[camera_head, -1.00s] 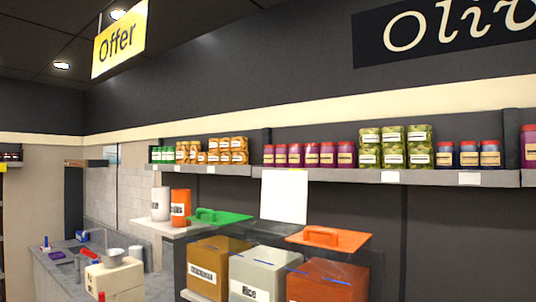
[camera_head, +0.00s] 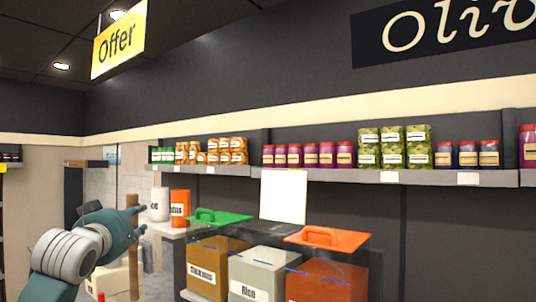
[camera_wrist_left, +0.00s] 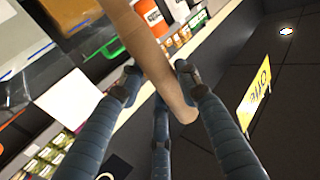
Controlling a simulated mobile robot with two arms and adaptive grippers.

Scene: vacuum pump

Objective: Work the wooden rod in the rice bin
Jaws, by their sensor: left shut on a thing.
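My left gripper (camera_head: 134,222) has its fingers closed around a wooden rod (camera_head: 132,262). The rod stands about upright, left of the bins and apart from them. In the left wrist view the brown rod (camera_wrist_left: 150,55) passes between the fingers of the left gripper (camera_wrist_left: 158,78), with its rounded end showing. The grey rice bin (camera_head: 264,262), with a "Rice" label, stands in the middle of three bins at the bottom centre. Its inside is hidden from this angle. A white panel (camera_head: 283,196) stands upright behind it. My right gripper is not in view.
A brown bin with a green lid (camera_head: 219,217) stands left of the rice bin. A red-brown bin with an orange lid (camera_head: 327,237) stands right of it. Orange (camera_head: 180,205) and white (camera_head: 159,205) containers stand behind the rod. A shelf of jars runs along the wall.

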